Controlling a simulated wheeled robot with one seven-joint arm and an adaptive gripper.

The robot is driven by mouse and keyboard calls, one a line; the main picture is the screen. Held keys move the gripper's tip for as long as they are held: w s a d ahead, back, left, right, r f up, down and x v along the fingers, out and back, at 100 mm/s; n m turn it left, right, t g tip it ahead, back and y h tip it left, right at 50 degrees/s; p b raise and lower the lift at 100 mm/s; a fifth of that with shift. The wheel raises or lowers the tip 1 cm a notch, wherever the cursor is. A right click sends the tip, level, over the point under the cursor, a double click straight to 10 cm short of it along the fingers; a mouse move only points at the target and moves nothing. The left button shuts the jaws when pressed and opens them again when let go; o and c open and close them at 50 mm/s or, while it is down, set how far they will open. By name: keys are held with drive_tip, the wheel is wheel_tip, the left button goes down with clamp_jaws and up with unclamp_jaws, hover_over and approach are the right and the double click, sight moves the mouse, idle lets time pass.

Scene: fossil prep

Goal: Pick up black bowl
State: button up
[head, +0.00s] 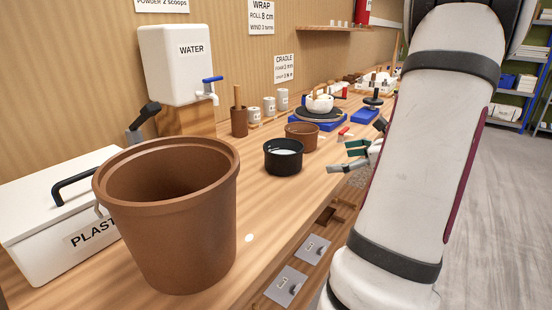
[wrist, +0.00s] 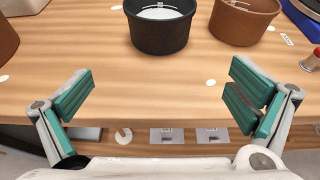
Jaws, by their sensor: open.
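The black bowl (head: 283,159) stands upright on the wooden bench, near its front edge, with something white inside. In the wrist view the black bowl (wrist: 160,34) is at the top centre, beyond the fingertips. My gripper (head: 362,158) is off the bench's front side, to the right of the bowl in the head view. In the wrist view my gripper (wrist: 162,94) has its two green-padded fingers wide apart, with bare bench between them. The fingers do not touch the bowl. My arm hides part of the bench behind it in the head view.
A brown bowl (head: 302,134) stands close beside the black bowl. A large brown bucket (head: 172,250) and a white plaster box (head: 40,245) stand nearer on the bench. A white water tank (head: 176,62) is at the wall. Bare bench lies before the black bowl.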

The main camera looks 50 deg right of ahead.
sight(302, 161)
drive_tip(key=b+x, duration=0.2)
drive_tip(key=x, duration=1.1)
drive_tip(key=shift+w+r, duration=0.1)
drive_tip(key=shift+w, duration=0.05)
drive_tip(key=c, duration=1.2)
